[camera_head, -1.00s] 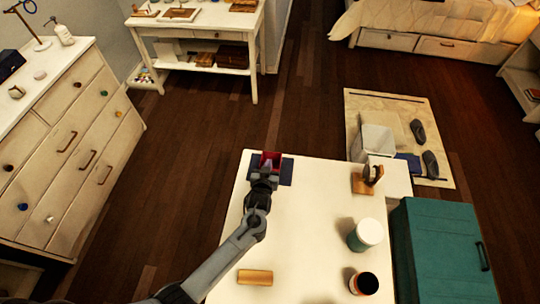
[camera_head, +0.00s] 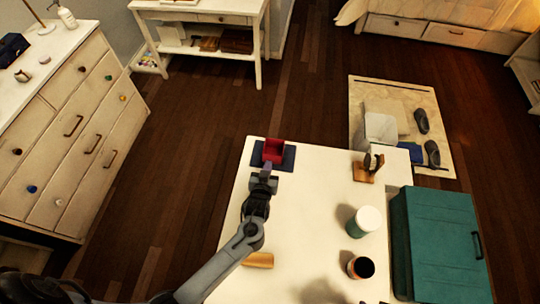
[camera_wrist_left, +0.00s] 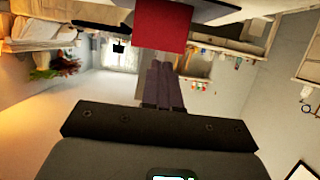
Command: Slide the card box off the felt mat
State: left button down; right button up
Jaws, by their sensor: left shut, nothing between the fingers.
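The red card box (camera_head: 274,150) sits on the dark blue felt mat (camera_head: 289,158), towards the mat's far side, near the far left corner of the white table. My left gripper (camera_head: 267,166) is shut and empty, at the near side of the box. I cannot tell whether its tips touch the box. In the left wrist view the shut fingers (camera_wrist_left: 160,78) point at the red face of the card box (camera_wrist_left: 163,25). The gripper hides part of the mat's near edge. My right gripper is not in view.
On the white table (camera_head: 310,200), a wooden block (camera_head: 259,260) lies partly behind my left arm. A wooden stand (camera_head: 366,168), a white-lidded jar (camera_head: 364,221) and a dark cup (camera_head: 361,267) stand to the right. A teal chest (camera_head: 440,240) is beside the table. The table's middle is clear.

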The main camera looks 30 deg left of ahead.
pick_arm(q)
jog(key=shift+s+d, duration=0.25)
jog(key=shift+s, duration=0.5)
jog(key=shift+s+d, duration=0.25)
jog(key=shift+s, duration=0.55)
jog(key=shift+s+d, duration=0.25)
jog(key=shift+s, duration=0.5)
jog(key=c, duration=1.8)
grip_release()
